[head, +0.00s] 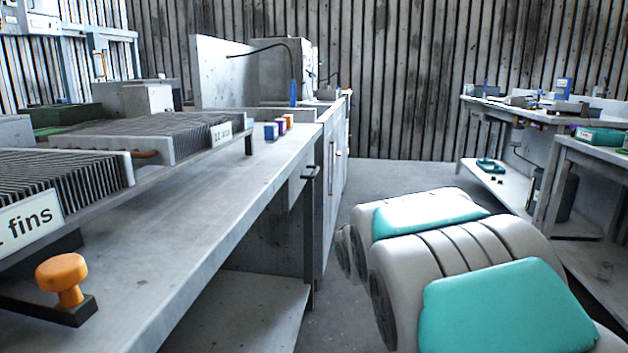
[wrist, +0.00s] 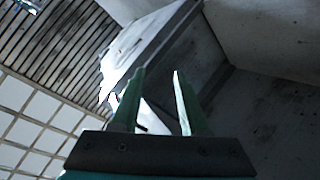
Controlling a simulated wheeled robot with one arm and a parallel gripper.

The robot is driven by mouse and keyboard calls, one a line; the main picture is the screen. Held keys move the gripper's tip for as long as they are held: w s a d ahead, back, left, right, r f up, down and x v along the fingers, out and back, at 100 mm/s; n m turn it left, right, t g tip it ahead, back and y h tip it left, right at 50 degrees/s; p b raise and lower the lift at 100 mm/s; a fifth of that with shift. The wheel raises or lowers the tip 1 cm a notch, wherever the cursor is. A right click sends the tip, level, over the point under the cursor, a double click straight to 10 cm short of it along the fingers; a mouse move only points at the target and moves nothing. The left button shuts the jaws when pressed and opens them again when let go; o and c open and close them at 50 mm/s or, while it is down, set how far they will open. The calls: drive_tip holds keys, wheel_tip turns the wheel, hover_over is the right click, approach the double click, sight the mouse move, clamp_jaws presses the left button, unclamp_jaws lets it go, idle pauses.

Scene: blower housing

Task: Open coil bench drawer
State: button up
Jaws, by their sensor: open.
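The grey coil bench (head: 225,190) runs along the left of the head view, with finned coils (head: 150,130) on a rack over its top. A small dark handle (head: 311,173) sits at the bench's right side, toward its far end. I cannot tell for sure which panel it belongs to, and no drawer stands visibly pulled out. My gripper (wrist: 158,85) shows in the wrist view, its two green fingers apart with nothing held between them. A grey box-like edge (wrist: 165,40) lies beyond the fingertips; I cannot tell which part of the bench it is.
An orange knob (head: 62,278) stands at the near left. Small coloured blocks (head: 279,127) lie on the bench top. A tall grey cabinet (head: 335,175) adjoins the bench's far end. Workbenches (head: 535,115) stand at right. Open floor (head: 400,175) shows beyond my arm.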

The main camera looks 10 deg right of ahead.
drive_tip(key=w+a+r+n+t, duration=0.2)
drive_tip(key=w+r+t, duration=0.2)
drive_tip(key=w, duration=0.5)
drive_tip(key=n+t+y+b, duration=0.2)
drive_tip(key=n+t, duration=0.1)
drive_tip(key=t, duration=0.1)
approach(316, 170)
drive_tip(key=w, duration=0.2)
drive_tip(key=shift+n, duration=0.3)
drive_tip(key=shift+p+x, duration=0.3)
drive_tip(key=shift+x, duration=3.45)
drive_tip(key=shift+a, duration=0.1)
drive_tip(key=shift+c, duration=0.3)
clamp_jaws()
